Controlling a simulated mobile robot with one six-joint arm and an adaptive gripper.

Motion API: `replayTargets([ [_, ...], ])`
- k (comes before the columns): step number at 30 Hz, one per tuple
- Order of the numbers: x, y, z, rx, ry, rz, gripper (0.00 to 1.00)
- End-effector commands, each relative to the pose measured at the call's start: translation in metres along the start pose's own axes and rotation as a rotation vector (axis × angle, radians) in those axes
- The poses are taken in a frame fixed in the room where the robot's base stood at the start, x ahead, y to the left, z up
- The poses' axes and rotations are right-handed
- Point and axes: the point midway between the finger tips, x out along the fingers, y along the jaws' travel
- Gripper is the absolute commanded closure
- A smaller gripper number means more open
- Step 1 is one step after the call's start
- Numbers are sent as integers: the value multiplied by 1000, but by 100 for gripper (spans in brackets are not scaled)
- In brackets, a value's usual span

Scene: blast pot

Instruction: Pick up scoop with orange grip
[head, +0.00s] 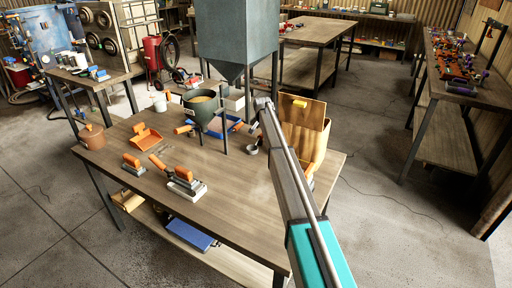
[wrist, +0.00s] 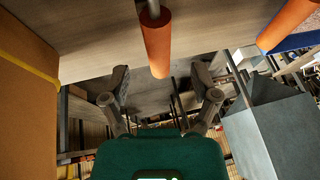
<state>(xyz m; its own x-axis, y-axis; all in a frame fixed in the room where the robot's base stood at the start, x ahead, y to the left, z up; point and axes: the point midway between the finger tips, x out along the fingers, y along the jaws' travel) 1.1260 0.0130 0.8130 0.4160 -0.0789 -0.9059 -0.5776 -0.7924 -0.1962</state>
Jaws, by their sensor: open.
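In the wrist view an orange grip (wrist: 157,45) on a thin metal shaft points down from the top of the picture, over the wooden table. Its end lies midway between the fingers of my gripper (wrist: 160,84), which are spread apart with nothing between them. I cannot tell how far the grip is from the fingers. In the head view a small metal scoop bowl (head: 253,149) lies on the table (head: 235,195) beside my arm; its grip is not clearly visible there. My gripper is hard to make out in the head view.
A grey hopper (head: 237,40) and a dark green pot (head: 204,110) stand behind. A second orange handle (wrist: 286,24) shows at right in the wrist view. An orange dustpan (head: 146,138) and orange-handled brushes (head: 184,182) lie left.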

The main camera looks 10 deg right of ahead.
Motion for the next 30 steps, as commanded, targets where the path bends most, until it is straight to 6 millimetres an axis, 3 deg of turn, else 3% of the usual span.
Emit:
replayTargets([
  [7, 10, 1, 0, 0, 0, 0, 22],
  [21, 48, 3, -3, 0, 0, 0, 22],
  [30, 52, 1, -2, -1, 0, 0, 22],
])
